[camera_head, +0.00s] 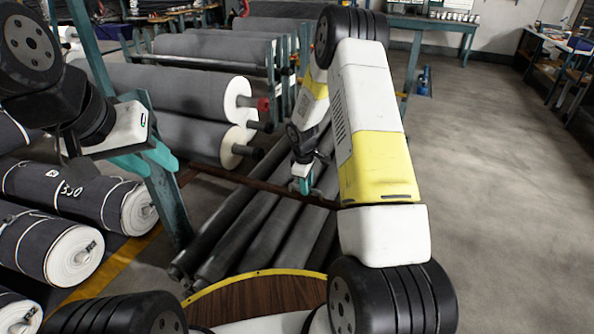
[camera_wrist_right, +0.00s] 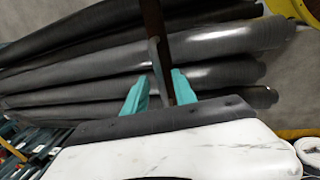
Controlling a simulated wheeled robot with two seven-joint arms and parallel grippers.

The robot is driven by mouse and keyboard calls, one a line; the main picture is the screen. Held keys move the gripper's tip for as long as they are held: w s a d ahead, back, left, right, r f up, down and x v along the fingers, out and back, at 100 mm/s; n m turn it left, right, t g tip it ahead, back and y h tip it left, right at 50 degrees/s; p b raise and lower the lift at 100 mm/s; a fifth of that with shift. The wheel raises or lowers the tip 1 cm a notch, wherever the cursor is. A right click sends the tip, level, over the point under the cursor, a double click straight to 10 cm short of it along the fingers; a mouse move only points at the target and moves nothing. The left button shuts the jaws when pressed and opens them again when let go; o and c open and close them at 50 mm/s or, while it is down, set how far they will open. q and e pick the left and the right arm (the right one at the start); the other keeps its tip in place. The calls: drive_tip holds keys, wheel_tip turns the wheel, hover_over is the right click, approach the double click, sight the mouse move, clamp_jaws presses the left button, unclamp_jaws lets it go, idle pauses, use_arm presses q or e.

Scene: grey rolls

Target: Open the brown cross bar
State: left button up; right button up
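The brown cross bar (camera_head: 248,184) runs across above the long dark rolls in the head view, from near the teal post at left toward my right arm. In the right wrist view the bar (camera_wrist_right: 152,20) comes down from the top edge, with a grey piece near its lower end. My right gripper (camera_head: 303,186) is at the bar's right part. In the wrist view its teal fingers (camera_wrist_right: 160,92) stand apart, with the bar's end between them; contact is unclear. My left gripper (camera_head: 148,158) is at the left, in front of the teal post, away from the bar; its finger gap is unclear.
Long dark rolls (camera_head: 262,238) lie beneath the bar. Large grey rolls (camera_head: 165,90) rest on teal racks behind, and more rolls (camera_head: 45,240) lie at left. The teal post (camera_head: 168,205) stands close to my left gripper. The floor (camera_head: 500,190) at right is clear.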

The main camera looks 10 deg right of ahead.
clamp_jaws()
idle(1.3)
